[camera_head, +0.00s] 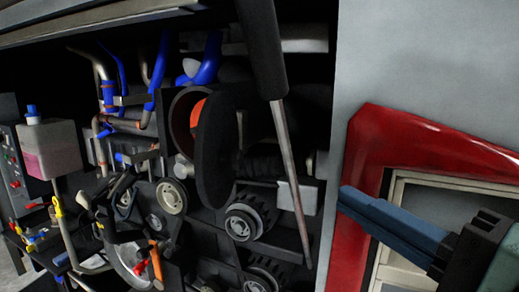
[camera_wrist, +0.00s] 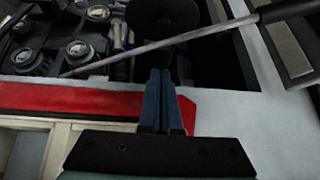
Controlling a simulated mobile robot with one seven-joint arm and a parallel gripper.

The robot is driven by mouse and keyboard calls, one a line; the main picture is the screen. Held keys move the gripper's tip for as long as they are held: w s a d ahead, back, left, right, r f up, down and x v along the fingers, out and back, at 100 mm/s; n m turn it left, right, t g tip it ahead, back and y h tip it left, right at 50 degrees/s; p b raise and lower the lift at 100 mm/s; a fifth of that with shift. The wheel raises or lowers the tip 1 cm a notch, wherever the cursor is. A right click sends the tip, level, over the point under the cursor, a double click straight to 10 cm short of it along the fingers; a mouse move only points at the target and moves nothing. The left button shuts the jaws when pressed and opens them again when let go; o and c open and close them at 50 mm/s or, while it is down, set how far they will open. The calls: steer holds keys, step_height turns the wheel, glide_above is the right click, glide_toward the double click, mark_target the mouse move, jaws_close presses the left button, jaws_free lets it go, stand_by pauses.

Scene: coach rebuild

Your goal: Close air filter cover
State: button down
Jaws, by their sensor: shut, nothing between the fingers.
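The air filter cover (camera_head: 215,150) is a round black disc, seen at a slant in the head view. It stands open, swung away from the dark round filter housing (camera_head: 178,122). Part of an orange filter (camera_head: 198,112) shows between them. In the wrist view, a dark round shape that looks like the cover (camera_wrist: 165,18) is at the top, beyond the fingertips. My gripper (camera_head: 345,195) is right of the cover, in front of the red-framed panel, and touches nothing. Its blue fingers are together and empty, as the wrist view also shows (camera_wrist: 160,75).
A black and grey strut (camera_head: 290,160) slants down between my gripper and the cover; it also crosses the wrist view (camera_wrist: 190,43). A red frame (camera_head: 355,190) borders the right panel. Pulleys (camera_head: 240,222), hoses and a pink fluid tank (camera_head: 50,148) fill the bay at left.

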steer(key=w+a+p, duration=0.4)
steer(key=w+a, duration=0.4)
steer(key=shift+w+a+r+g+p, duration=0.25)
steer(key=shift+w+a+g+p, duration=0.05)
steer(key=shift+w+g, duration=0.1)
steer(key=shift+a+m, duration=0.2)
steer(key=shift+m, duration=0.2)
